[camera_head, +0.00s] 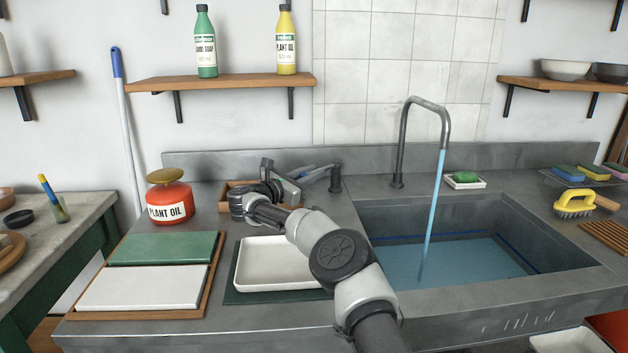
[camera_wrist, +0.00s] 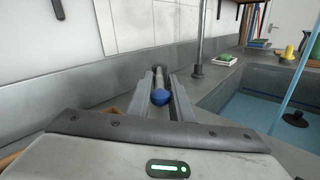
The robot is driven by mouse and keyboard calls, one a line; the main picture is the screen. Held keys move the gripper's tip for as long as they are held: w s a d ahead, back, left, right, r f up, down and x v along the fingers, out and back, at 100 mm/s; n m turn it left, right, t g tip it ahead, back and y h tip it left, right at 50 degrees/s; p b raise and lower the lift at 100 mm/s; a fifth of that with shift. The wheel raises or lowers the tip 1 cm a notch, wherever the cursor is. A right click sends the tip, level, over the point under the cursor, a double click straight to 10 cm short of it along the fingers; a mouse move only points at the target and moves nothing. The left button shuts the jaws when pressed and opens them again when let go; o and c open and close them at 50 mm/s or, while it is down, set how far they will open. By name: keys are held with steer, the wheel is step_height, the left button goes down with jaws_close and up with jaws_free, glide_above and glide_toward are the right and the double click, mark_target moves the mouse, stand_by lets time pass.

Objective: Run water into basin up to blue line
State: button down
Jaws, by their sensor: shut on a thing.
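My gripper (camera_head: 311,176) is shut on the tap's lever (camera_wrist: 160,97), whose blue end shows between the fingers in the wrist view. The lever joins a dark post (camera_head: 335,178) behind the sink, left of the spout. Water (camera_head: 432,210) runs in a steady blue stream from the curved grey spout (camera_head: 402,135) into the basin (camera_head: 590,268). Water (camera_head: 400,268) covers the basin floor. The blue line (camera_head: 515,254) shows on the basin walls, with the water surface close below it. A dark plug-like piece (camera_wrist: 295,118) shows in the basin in the wrist view.
A white tray (camera_head: 243,275) lies beneath my arm. A red plant oil can (camera_head: 170,200) and green and white slabs stand left. A soap dish (camera_head: 480,184) sits behind the basin; a yellow brush (camera_head: 574,203) lies right. The wall is close behind the lever.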

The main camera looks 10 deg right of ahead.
steer(key=shift+w+r+m+g, duration=0.1)
steer(key=shift+w+m+g, duration=0.1)
steer(key=shift+m+g, duration=0.1)
stand_by(0.4)
steer(key=c, duration=1.8)
jaws_free()
steer(key=shift+a, duration=0.15)
steer(key=shift+s+a, duration=0.2)
steer(key=shift+a, duration=0.05)
steer(key=p+v, duration=0.1)
steer(key=v, duration=1.5)
steer(key=shift+s+a+f, duration=0.2)
steer(key=shift+a+f, duration=0.05)
